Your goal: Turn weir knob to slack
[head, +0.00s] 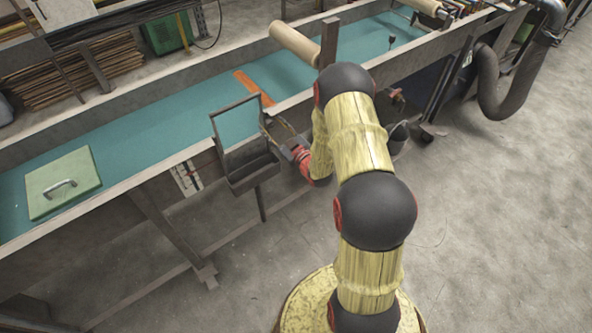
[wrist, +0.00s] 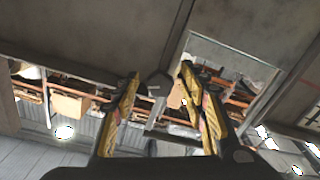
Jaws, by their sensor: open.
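I cannot tell for certain which part is the weir knob. In the wrist view a small dark rounded piece (wrist: 157,84) shows between my fingertips; it may be the knob, and I cannot tell whether the fingers touch it. My gripper (wrist: 160,72) is open, with one yellow finger on each side of that piece. In the head view my gripper (head: 272,128) is at the near side of the long bench, just right of a dark open-framed box (head: 247,172). The arm and box edge partly hide the fingertips there, and no knob shows clearly.
The long bench has a teal bed (head: 140,140), an orange strip (head: 254,88) across it and a pale green lidded block (head: 63,183) at left. A dark upright post (head: 329,42) stands behind my arm. A thick grey hose (head: 490,95) hangs at right. The near concrete floor is clear.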

